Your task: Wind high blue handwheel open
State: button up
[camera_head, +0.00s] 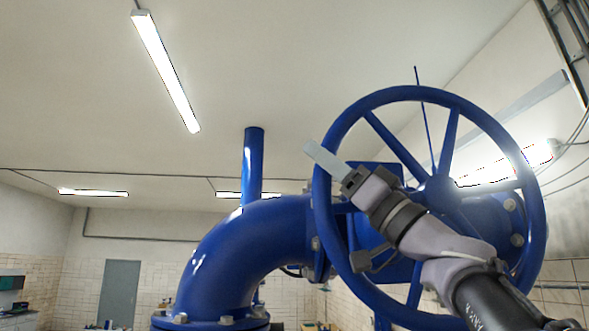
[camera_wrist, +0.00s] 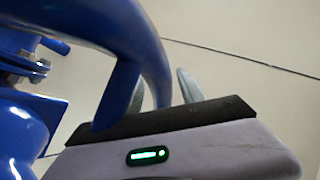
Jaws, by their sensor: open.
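The high blue handwheel (camera_head: 466,108) is a large spoked ring, facing me at a slant, on a blue valve. My gripper (camera_head: 326,160) is at the left part of its rim, with a pale finger crossing in front of the rim. In the wrist view, the handwheel rim (camera_wrist: 137,38) runs down between the two pale fingertips of my open gripper (camera_wrist: 163,92). A spoke meets the rim close to the left finger. I cannot tell whether the fingers touch the rim. My wrist and forearm cover the wheel's lower right part.
A thick blue pipe elbow (camera_head: 240,251) with a bolted flange lies left of the wheel. A thin vertical blue pipe (camera_head: 253,165) rises behind it. Cables and a ladder-like rack (camera_head: 569,45) are at the upper right. The space left of the elbow looks free.

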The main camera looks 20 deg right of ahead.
jog(key=shift+s+d, duration=0.1)
jog(key=shift+d, duration=0.05)
grip_shut()
dwell(1.2)
